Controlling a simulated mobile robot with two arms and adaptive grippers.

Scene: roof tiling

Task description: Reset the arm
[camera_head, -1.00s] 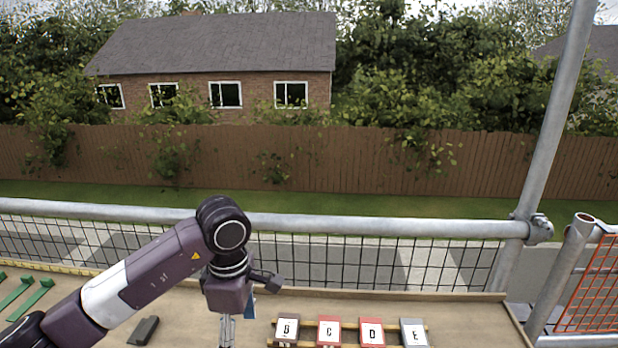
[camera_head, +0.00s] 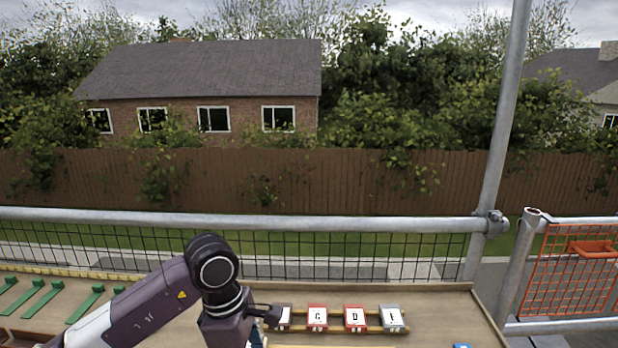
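My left arm comes in from the lower left, bent at a dark purple wrist joint. My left gripper (camera_head: 230,330) points down at the bottom edge, and its fingers are cut off there, so their opening does not show. Beside its wrist, to the right, a row of lettered tiles lies on a wooden rack: a grey one (camera_head: 285,318) partly hidden by my wrist, a red C tile (camera_head: 317,318), a red D tile (camera_head: 355,319) and a grey E tile (camera_head: 391,319). My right arm and gripper are not in view.
Green pieces (camera_head: 40,300) lie on the tan work surface (camera_head: 440,312) at the left. A metal guard rail (camera_head: 350,223) with black mesh runs behind. An orange mesh panel (camera_head: 570,275) stands at the right. The surface right of the tiles is mostly clear; a small blue thing (camera_head: 462,346) shows below.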

